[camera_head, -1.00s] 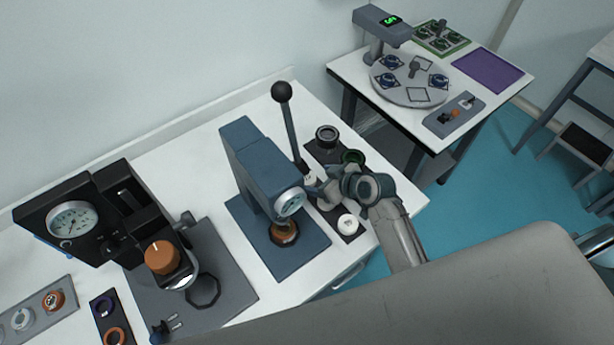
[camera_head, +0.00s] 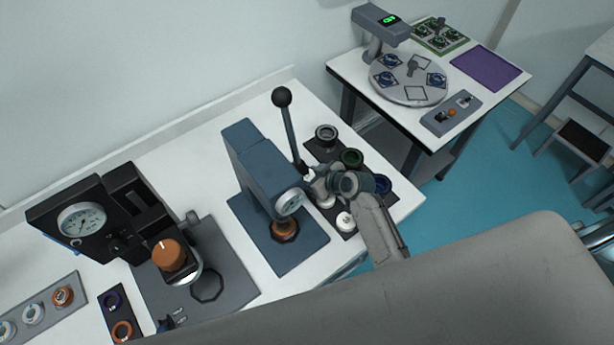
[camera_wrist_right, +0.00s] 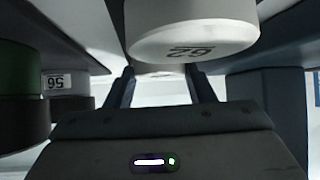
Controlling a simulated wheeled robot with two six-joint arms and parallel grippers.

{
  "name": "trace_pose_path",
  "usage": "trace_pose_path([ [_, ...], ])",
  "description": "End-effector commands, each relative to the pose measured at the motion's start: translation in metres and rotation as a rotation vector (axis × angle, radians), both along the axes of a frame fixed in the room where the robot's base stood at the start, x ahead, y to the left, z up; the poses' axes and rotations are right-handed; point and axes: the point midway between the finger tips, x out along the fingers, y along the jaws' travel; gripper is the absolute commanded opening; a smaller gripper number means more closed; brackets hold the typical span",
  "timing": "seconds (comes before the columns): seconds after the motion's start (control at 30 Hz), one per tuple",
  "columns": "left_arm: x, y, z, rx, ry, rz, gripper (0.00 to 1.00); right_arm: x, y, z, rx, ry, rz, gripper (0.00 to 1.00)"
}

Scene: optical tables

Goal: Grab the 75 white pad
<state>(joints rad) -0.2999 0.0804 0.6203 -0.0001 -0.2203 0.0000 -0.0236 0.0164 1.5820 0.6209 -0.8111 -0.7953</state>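A white pad (camera_head: 345,221) lies at the near end of the black rack in the head view. Another white pad (camera_head: 327,203) shows partly beside my right gripper (camera_head: 313,183), which hides part of the rack. In the right wrist view a white pad (camera_wrist_right: 192,28) looms close above the fingers, with a label that looks like 62, perhaps upside down. My right gripper (camera_wrist_right: 163,78) is open there, its two dark fingers apart. A pale surface (camera_wrist_right: 160,71) shows between them; I cannot tell whether it is a pad. I see no pad clearly gripped. My left gripper is not in view.
A blue lever press (camera_head: 262,170) with a black-knobbed lever (camera_head: 283,97) stands left of the rack. Green (camera_head: 352,158), blue (camera_head: 382,184) and dark (camera_head: 326,134) pads sit nearby. A green pad (camera_wrist_right: 18,70) stands left in the wrist view. A gauge press (camera_head: 83,222) is farther left.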

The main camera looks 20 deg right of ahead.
Motion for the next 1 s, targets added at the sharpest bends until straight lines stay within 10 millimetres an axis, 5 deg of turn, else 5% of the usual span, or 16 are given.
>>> trace_pose_path([
  [0.1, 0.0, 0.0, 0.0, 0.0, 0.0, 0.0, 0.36, 0.0, 0.0, 0.0, 0.0, 0.0, 0.0, 0.25],
  [0.53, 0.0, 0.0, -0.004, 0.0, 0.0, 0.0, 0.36, 0.0, 0.0, 0.005, 0.001, -0.001, 0.0, 0.25],
  [0.8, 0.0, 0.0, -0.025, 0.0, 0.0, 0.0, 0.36, 0.001, 0.0, 0.033, -0.001, -0.007, 0.001, 0.25],
  [1.0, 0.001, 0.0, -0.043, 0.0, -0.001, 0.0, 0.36, -0.048, -0.009, 0.033, -0.002, 0.001, 0.001, 0.25],
])
